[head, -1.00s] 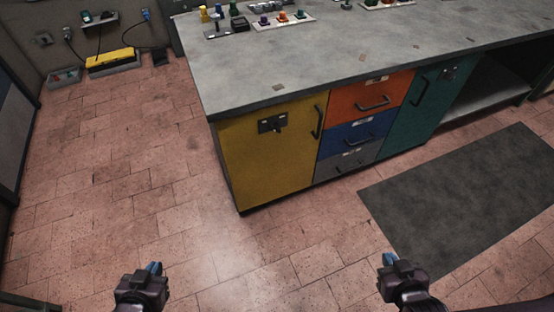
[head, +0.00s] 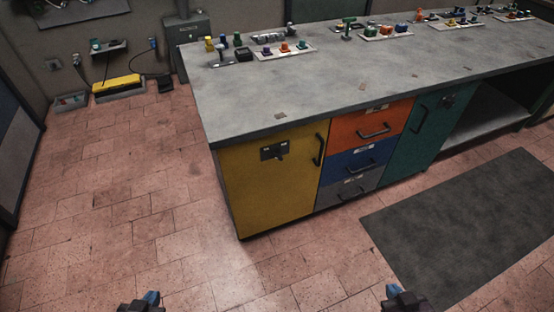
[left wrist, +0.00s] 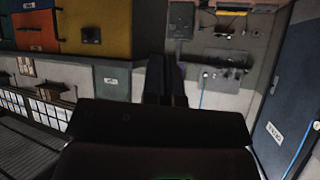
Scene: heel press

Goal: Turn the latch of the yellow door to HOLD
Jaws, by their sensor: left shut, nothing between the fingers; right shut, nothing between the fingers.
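The yellow door (head: 268,190) is shut at the near left end of the workbench. Its latch (head: 275,152) is a small dark plate with a knob near the door's top; its setting is too small to read. A black handle (head: 319,149) is at the door's upper right. The yellow door also shows at the top of the left wrist view (left wrist: 84,14). My left gripper (head: 151,298) is at the bottom of the head view, shut and empty, well short of the door. My right gripper (head: 392,291) is at the bottom right, shut and empty, also apart from the bench.
Right of the yellow door are an orange drawer (head: 367,122), a blue drawer (head: 345,162), a grey drawer and a teal door (head: 419,130). A dark mat (head: 470,225) lies at the right. The tiled floor before the yellow door is clear.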

